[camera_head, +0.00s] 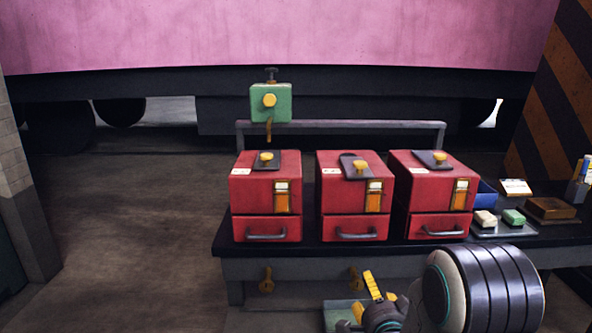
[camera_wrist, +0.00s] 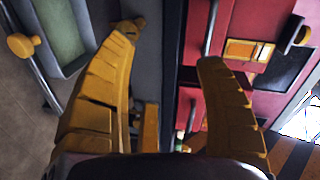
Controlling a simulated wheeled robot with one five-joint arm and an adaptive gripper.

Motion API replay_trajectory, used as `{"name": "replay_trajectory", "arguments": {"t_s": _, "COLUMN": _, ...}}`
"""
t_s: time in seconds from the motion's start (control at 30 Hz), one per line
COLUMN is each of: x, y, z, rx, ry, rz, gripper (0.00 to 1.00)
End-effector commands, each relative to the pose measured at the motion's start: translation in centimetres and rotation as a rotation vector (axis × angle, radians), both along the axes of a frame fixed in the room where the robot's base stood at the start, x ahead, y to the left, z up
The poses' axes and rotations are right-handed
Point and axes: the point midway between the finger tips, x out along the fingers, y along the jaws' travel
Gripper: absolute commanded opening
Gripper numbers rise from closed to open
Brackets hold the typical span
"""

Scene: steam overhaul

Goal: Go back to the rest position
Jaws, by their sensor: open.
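My gripper (camera_head: 366,299) is low at the bottom of the head view, in front of the bench and below the red boxes. In the wrist view its two yellow fingers (camera_wrist: 167,48) stand wide apart with nothing held between them. Three red boxes stand in a row on the bench: the left box (camera_head: 250,190), the middle box (camera_head: 334,192) and the right box (camera_head: 418,192). Each has a drawer with a handle and a yellow knob on top. My gripper appears clear of them.
The dark bench (camera_head: 222,235) has yellow knobs (camera_head: 266,279) on its front. The floor at left (camera_head: 130,240) is clear.

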Motion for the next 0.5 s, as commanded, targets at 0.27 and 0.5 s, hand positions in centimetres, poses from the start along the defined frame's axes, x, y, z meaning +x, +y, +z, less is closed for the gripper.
{"name": "replay_trajectory", "arguments": {"t_s": 0.27, "x": -3.4, "y": 0.1, "z": 10.8, "rx": -0.275, "ry": 0.224, "rz": 0.099, "gripper": 0.65}}
{"name": "replay_trajectory", "arguments": {"t_s": 0.5, "x": -8.4, "y": 0.2, "z": 18.1, "rx": -0.494, "ry": 0.417, "rz": 0.234, "gripper": 0.65}}
